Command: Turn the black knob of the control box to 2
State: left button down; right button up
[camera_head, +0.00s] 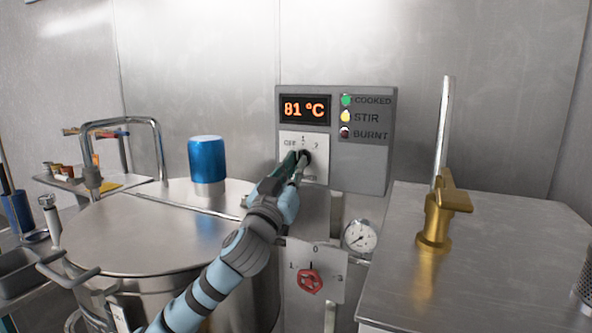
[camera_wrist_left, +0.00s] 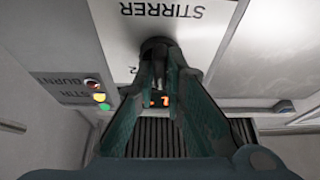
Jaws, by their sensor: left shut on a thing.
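The grey control box (camera_head: 362,166) hangs on the metal back wall, with a display reading 81 °C. Its white dial plate (camera_head: 318,140) carries the marks OFF, 1 and 2. The black knob (camera_head: 306,157) sits at the plate's middle. My left gripper (camera_head: 300,160) reaches it from below left, its fingers shut on the knob. In the left wrist view the black knob (camera_wrist_left: 157,46) is between the tips of my left gripper (camera_wrist_left: 158,58), below the word STIRRER. The knob's pointer is hidden, so its setting cannot be told. My right gripper is not in view.
A big lidded kettle (camera_head: 130,235) with a blue cylinder (camera_head: 207,160) on top stands at the left. A golden tap (camera_head: 437,215) stands on the right metal top.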

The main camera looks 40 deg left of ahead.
pick_arm(q)
jog(key=m+h, duration=0.2)
jog(key=m, duration=0.1)
jog(key=m+h, duration=0.2)
jog(key=m, duration=0.2)
jog(key=shift+s+a+r+t, duration=0.1)
jog(key=shift+a+r+t, duration=0.05)
jog(key=shift+t, duration=0.15)
jog(key=m+h, duration=0.1)
jog(key=m, duration=0.2)
jog(key=m+h, duration=0.1)
jog(key=m, duration=0.2)
jog(key=shift+a+r+g+h, duration=0.1)
jog(key=shift+a+g+h, duration=0.05)
jog(key=shift+g+h, duration=0.2)
jog(key=shift+m+p, duration=0.3)
jog(key=shift+m, duration=0.1)
jog(key=c, duration=1.7)
grip_release()
jog(key=shift+o, duration=0.2)
